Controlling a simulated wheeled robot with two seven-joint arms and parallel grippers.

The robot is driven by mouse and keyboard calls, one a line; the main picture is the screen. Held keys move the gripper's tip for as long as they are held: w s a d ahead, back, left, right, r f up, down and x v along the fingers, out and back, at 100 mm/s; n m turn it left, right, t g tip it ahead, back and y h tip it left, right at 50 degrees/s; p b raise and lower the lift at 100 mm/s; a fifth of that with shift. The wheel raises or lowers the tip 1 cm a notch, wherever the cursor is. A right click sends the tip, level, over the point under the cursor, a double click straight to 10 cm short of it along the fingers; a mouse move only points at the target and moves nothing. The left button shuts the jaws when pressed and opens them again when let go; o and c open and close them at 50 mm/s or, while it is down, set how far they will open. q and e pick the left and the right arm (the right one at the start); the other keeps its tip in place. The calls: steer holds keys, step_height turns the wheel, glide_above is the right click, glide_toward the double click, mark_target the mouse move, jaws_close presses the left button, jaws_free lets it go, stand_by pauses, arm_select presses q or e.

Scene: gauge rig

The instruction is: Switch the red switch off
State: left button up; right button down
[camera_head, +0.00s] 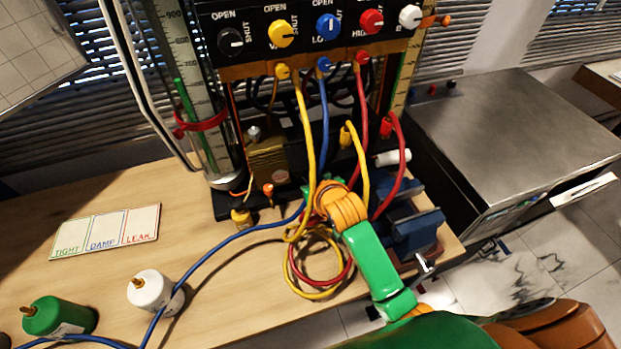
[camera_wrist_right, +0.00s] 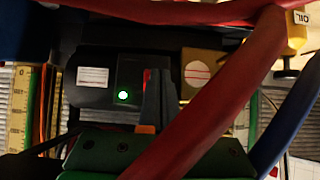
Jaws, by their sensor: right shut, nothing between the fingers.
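In the right wrist view, a black box (camera_wrist_right: 130,78) with a lit green lamp (camera_wrist_right: 122,96) lies just beyond my right gripper (camera_wrist_right: 158,76). Its dark fingers are together and empty, in front of the box's right side. In the head view, my green and orange right arm reaches from the bottom right to the foot of the gauge rig (camera_head: 258,75); its wrist hides the fingers and what lies behind them. My left gripper is not in view.
A red hose (camera_wrist_right: 215,95) crosses close in front of the wrist camera. Yellow, blue and red hoses hang around my wrist in the head view. A blue vise (camera_head: 412,228) stands right of it. White (camera_head: 152,290) and green (camera_head: 58,316) bottles stand at lower left.

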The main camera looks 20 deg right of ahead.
steer(key=shift+s, duration=0.1)
steer(key=shift+w+r+t+p, duration=0.25)
steer(key=shift+r+t+p, duration=0.05)
steer(key=shift+r+t, duration=0.2)
stand_by(0.7)
